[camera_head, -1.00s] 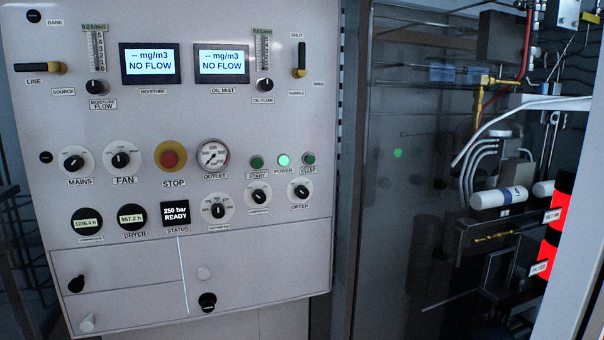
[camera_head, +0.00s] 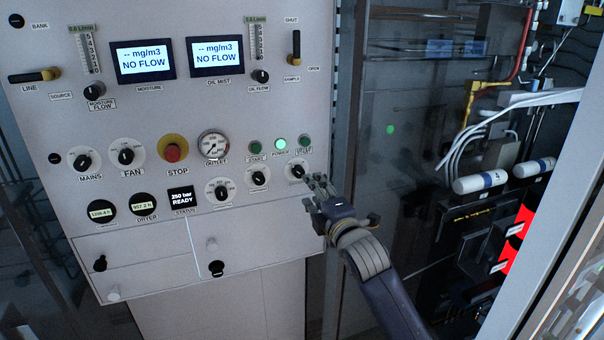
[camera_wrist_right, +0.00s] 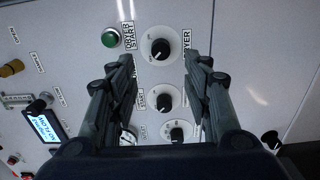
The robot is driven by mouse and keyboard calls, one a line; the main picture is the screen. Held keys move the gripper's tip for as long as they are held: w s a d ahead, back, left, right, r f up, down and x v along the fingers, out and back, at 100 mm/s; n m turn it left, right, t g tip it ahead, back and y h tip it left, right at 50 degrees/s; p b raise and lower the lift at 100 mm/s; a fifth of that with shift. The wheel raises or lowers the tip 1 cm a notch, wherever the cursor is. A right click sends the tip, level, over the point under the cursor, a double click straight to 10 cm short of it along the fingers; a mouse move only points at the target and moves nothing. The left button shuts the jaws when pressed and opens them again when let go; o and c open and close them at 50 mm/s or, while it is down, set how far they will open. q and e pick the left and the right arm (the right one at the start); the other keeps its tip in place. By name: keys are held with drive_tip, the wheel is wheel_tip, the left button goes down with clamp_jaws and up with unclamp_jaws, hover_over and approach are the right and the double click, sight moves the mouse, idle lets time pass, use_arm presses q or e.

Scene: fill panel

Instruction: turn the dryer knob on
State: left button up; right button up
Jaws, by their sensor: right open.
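The dryer knob (camera_head: 297,171) is a black knob on a white round dial at the right end of the panel's lower knob row. In the right wrist view the dryer knob (camera_wrist_right: 159,48) lies ahead, between and beyond the fingertips. I cannot tell whether the fingertips reach the knob's depth. My left gripper is not in view.
The compressor knob (camera_head: 258,178) and another knob (camera_head: 221,190) sit left of the dryer knob. Green start buttons (camera_head: 304,142) are just above it. The red stop button (camera_head: 173,152) is further left. A glass-fronted cabinet (camera_head: 390,200) with pipes stands to the right.

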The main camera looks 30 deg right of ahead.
sight(300, 174)
drive_tip(key=b+x, duration=0.2)
drive_tip(key=x, duration=0.6)
drive_tip(key=shift+w+a+f, duration=0.1)
drive_tip(key=shift+f, duration=0.05)
drive_tip(key=shift+w+b, duration=0.3)
drive_tip(key=shift+w, duration=0.15)
clamp_jaws()
